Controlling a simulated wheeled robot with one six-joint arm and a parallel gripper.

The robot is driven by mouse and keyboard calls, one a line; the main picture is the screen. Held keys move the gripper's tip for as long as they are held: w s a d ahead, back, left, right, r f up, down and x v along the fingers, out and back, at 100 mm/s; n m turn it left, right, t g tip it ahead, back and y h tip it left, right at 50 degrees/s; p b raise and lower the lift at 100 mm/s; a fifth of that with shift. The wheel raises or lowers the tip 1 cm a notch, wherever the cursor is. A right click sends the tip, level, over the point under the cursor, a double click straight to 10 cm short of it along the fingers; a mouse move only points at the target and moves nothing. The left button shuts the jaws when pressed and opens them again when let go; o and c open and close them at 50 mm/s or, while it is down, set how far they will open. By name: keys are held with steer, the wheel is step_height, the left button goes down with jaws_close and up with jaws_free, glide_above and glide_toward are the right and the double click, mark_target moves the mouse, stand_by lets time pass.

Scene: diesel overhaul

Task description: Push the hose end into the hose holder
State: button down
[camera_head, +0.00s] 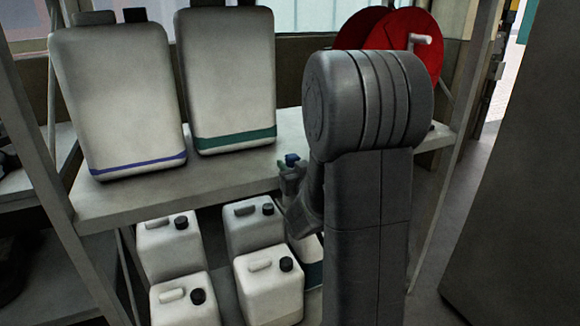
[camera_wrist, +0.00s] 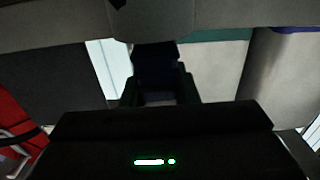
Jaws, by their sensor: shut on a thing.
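My gripper (camera_head: 292,178) is partly hidden behind my own arm at the shelf's front edge. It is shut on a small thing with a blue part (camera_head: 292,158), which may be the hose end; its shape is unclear. In the wrist view the fingers of my gripper (camera_wrist: 158,90) close around a dark piece (camera_wrist: 155,58). The red hose reel (camera_head: 432,48) stands at the shelf's right end, partly behind my arm, and shows at the left of the wrist view (camera_wrist: 14,122). I cannot make out the hose holder or whether the held piece touches it.
Two large pale canisters, one with a blue stripe (camera_head: 118,95) and one with a green stripe (camera_head: 227,75), stand on the shelf (camera_head: 225,180) left of my gripper. Several smaller white jugs (camera_head: 270,285) stand below. A dark panel (camera_head: 520,200) bounds the right side.

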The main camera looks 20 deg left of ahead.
steer(key=c, duration=1)
jaws_free()
steer(key=shift+c, duration=0.2)
steer(key=shift+d, duration=0.15)
steer(key=b+v, duration=0.1)
steer(key=v, duration=1.2)
steer(key=shift+s+d+b, duration=0.25)
steer(key=shift+b, duration=0.05)
steer(key=p+x, duration=0.1)
steer(key=x, duration=1.2)
steer(key=shift+w+a+p, duration=0.2)
steer(key=shift+a+p, duration=0.1)
steer(key=shift+p, duration=0.05)
steer(key=shift+w+a+r, duration=0.1)
steer(key=shift+r, duration=0.05)
